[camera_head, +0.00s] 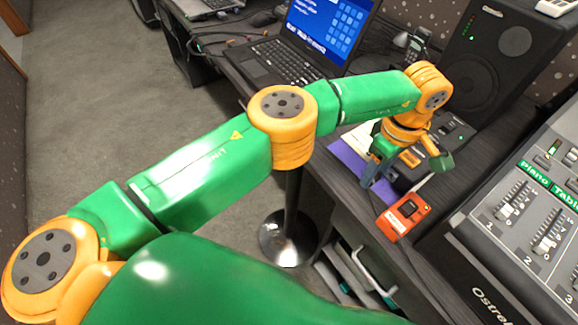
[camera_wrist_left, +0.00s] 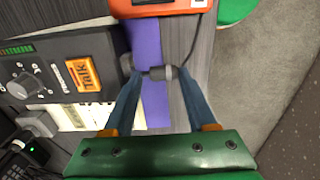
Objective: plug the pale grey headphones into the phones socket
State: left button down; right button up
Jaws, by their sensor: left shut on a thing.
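My left gripper (camera_head: 374,184) points down at the front of the desk, beside a dark box with an orange Talk button (camera_head: 410,158). In the left wrist view the fingers (camera_wrist_left: 158,78) are shut on a small grey plug (camera_wrist_left: 157,73). The plug lies crosswise between the fingertips, and a thin dark cable (camera_wrist_left: 203,35) runs from its right end. Its left end is close to the side of the Talk box (camera_wrist_left: 83,73); I cannot tell whether they touch. The headphones' body and a socket marked phones cannot be made out. My right gripper is not in view.
An orange device (camera_head: 403,217) lies on the desk just in front of the gripper. A purple sheet (camera_head: 350,157) lies under the fingers. A mixer with faders (camera_head: 535,215) stands to the right, a laptop (camera_head: 310,45) and a speaker (camera_head: 500,55) behind.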

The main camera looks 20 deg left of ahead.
pick_arm(q)
jog(key=shift+w+a+r, duration=0.15)
jog(key=shift+w+a, duration=0.05)
jog(key=shift+w, duration=0.35)
jog(key=shift+n, duration=0.3)
dwell(0.6)
jog(key=shift+s, duration=0.1)
dwell(0.4)
jog(key=shift+a, duration=0.1)
dwell(0.4)
